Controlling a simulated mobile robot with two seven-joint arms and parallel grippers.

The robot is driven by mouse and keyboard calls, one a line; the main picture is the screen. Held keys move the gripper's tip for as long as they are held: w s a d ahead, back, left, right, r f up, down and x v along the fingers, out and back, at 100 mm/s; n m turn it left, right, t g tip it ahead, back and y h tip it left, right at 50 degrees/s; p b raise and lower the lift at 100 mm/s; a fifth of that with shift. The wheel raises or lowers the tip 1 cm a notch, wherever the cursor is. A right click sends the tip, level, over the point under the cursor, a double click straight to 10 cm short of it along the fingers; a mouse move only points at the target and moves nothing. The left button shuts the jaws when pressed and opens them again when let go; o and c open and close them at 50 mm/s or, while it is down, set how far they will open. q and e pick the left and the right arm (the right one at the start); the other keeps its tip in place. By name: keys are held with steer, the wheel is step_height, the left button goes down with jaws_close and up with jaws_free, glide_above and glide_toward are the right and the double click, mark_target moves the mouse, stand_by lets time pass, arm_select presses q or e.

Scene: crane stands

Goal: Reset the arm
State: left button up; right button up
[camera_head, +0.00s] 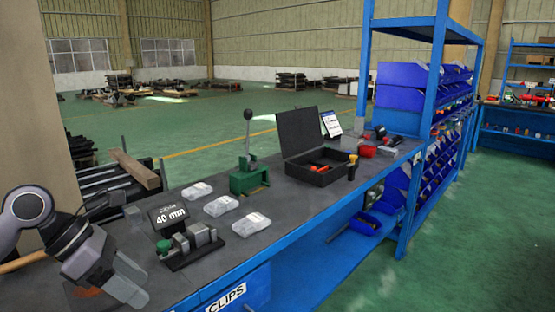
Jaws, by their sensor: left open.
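My left arm comes in at the lower left of the head view, bent at a grey joint with a dark wrist. My left gripper (130,280) is open, with its fingers pointing down and to the right over the near left end of the workbench (300,206). Nothing shows between its fingers. It is left of a small vise-like device (190,245) with a green knob and apart from it. My right gripper is not in the view.
A blue shelf post (430,120) and blue bins (404,75) are at right. Green floor is open at lower right.

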arm_select(q)
steer(key=s+d+n+t+h, duration=0.2)
steer(key=d+n+t+h, duration=0.2)
steer(key=d+n+h, duration=0.95)
steer(key=a+f+n+t+y+p, duration=0.1)
steer(key=a+f+n+t+y, duration=0.3)
steer(key=f+n+t+y, duration=1.15)
steer(key=s+a+f+n+g+y, duration=0.2)
steer(key=s+a+f+n+g, duration=0.1)
steer(key=s+f+n+g, duration=0.8)
step_height(320, 180, down, 3)
steer(key=s+n, duration=0.2)
steer(key=n, duration=0.2)
steer(key=shift+s+a+r+n+y+p, duration=0.2)
steer(key=shift+s+n+y+p, duration=0.1)
steer(key=shift+s+n+y, duration=0.1)
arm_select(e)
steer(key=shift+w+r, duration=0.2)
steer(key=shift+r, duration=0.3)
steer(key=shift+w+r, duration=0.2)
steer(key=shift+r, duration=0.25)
arm_select(q)
steer(key=shift+w, duration=0.1)
